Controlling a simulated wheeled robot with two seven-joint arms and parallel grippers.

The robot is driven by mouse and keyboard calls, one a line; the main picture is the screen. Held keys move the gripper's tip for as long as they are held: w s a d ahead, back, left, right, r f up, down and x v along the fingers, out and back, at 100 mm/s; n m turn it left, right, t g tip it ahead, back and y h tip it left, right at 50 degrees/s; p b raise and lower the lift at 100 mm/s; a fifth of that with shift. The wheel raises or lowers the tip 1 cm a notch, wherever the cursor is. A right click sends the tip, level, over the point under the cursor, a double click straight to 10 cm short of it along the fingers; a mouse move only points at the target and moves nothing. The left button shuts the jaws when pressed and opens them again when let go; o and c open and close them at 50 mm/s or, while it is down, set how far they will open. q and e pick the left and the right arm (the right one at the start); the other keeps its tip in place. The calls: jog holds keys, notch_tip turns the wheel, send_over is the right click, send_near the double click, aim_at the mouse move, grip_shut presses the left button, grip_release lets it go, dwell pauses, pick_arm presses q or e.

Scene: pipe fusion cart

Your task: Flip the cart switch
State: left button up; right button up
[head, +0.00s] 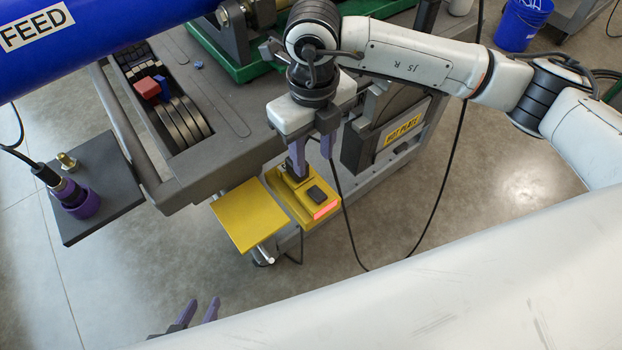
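The cart switch is on a yellow box (294,204) low on the cart's near side. A yellow plate (250,216) sits beside the box like an open lid. My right gripper (312,162) points down over the back of the box, its purple fingers apart and empty. One fingertip hides part of the box's top, so I cannot tell whether it touches. My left gripper (199,308) is at the bottom left, fingers apart, empty, away from the cart.
A blue FEED pipe (95,36) crosses the top left. A cart tray (170,105) holds red and blue blocks. A HOT PLATE unit (385,135) stands right of the box, with a black cable hanging nearby.

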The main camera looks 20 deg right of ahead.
aim_at(313, 189)
notch_tip(313, 189, down, 9)
jog(key=shift+f+p, duration=0.2)
jog(key=shift+p, duration=0.25)
grip_shut()
jog(key=shift+s+f+t+b, duration=0.1)
jog(key=shift+s+t+b, duration=0.05)
jog(key=shift+t+b, duration=0.3)
jog(key=t+b, duration=0.1)
jog(key=b, duration=0.1)
jog(key=t+y+b, duration=0.1)
jog(key=b, duration=0.1)
jog(key=shift+s+d, duration=0.15)
jog(key=shift+s, duration=0.2)
jog(key=shift+t+b, duration=0.25)
jog(key=shift+b, duration=0.05)
jog(key=shift+r, duration=0.35)
grip_release()
jog(key=shift+s, duration=0.1)
